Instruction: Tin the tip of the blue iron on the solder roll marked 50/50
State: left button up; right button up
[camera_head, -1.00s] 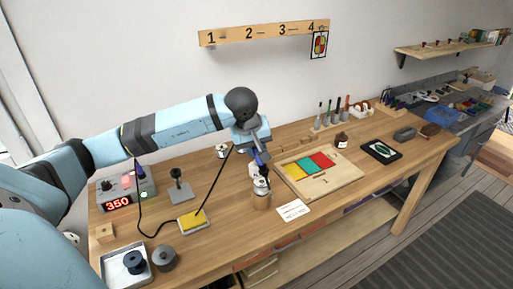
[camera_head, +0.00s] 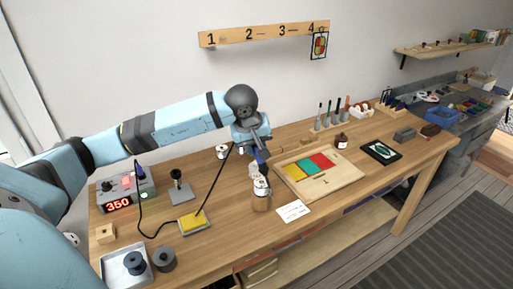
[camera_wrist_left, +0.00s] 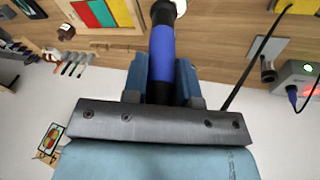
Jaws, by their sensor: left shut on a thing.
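My left gripper (camera_head: 258,147) is shut on the blue iron (camera_head: 262,157), above the middle of the bench. In the left wrist view the iron's blue handle (camera_wrist_left: 162,55) sits between the fingers and its far end points away from me. In the head view the iron's lower end is right at a pale solder roll (camera_head: 261,186) on a round wooden stand. I cannot tell whether the tip touches it. Another pale roll (camera_head: 222,152) stands farther back. The markings on the rolls are too small to read. My right gripper is not in view.
A station reading 350 (camera_head: 118,204), a yellow sponge (camera_head: 194,222) and an iron holder (camera_head: 181,190) stand to the left. The iron's black cord runs there. A wooden tray with coloured panels (camera_head: 345,183) and a white card (camera_head: 293,211) lie to the right.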

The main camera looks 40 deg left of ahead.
pick_arm(q)
jog(key=shift+r+p, duration=0.85)
jog(key=shift+r, duration=1.75)
